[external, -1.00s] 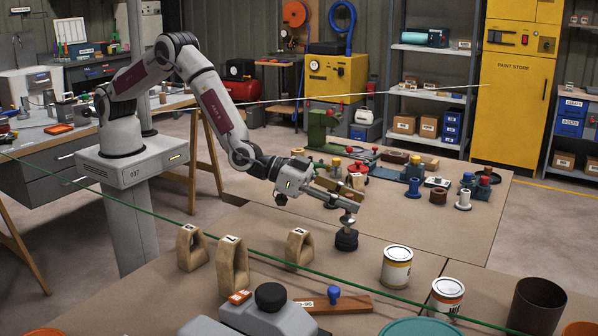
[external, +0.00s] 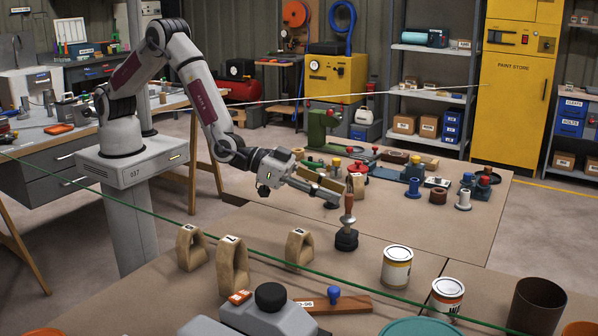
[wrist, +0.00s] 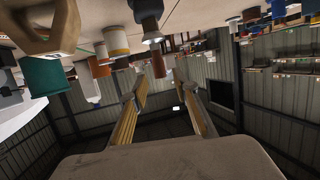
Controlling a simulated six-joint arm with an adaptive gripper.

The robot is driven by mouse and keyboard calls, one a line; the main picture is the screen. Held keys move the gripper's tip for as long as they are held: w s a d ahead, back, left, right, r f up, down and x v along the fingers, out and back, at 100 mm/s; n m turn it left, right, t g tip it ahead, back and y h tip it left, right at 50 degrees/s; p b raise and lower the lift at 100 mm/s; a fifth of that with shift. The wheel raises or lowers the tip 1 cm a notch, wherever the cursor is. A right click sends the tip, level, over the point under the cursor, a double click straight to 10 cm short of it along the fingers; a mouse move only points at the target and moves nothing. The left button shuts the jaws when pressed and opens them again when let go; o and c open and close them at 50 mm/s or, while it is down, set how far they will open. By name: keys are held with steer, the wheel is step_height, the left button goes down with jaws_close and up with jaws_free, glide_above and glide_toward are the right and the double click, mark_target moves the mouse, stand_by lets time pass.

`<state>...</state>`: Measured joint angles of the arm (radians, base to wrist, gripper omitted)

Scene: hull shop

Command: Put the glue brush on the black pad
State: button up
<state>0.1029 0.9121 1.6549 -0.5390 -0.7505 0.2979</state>
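The glue brush (external: 349,203) has a red-brown handle and a pale metal collar. In the upside-down wrist view the brush handle (wrist: 158,65) points down, just beyond the fingertips.
Wooden arch blocks (external: 232,262) stand left of the brush. Paint cans (external: 396,267) and a brown cup (external: 537,308) stand to the right. Several small pots and tools crowd the table behind. A green line (external: 140,210) crosses the foreground. Bare table lies right of the brush.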

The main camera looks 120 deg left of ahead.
steer(key=v, duration=0.7)
stand_by(0.3)
steer(key=shift+s, duration=0.15)
stand_by(0.4)
steer(key=s+d+r+m+g+h, duration=0.1)
steer(key=s+d+r+g+h, duration=0.1)
steer(key=s+r, duration=0.65)
steer(key=s+d+r+m+g+h, duration=0.1)
steer(key=s+d+r+h, duration=0.15)
steer(key=s+r, duration=0.6)
steer(key=s+a+g, duration=0.2)
steer(key=s, duration=1.4)
steer(key=s+a+m+g, duration=0.1)
steer(key=s+a+g, duration=0.2)
steer(key=s, duration=1.4)
steer(key=shift+f, duration=0.25)
steer(key=shift+y, duration=0.25)
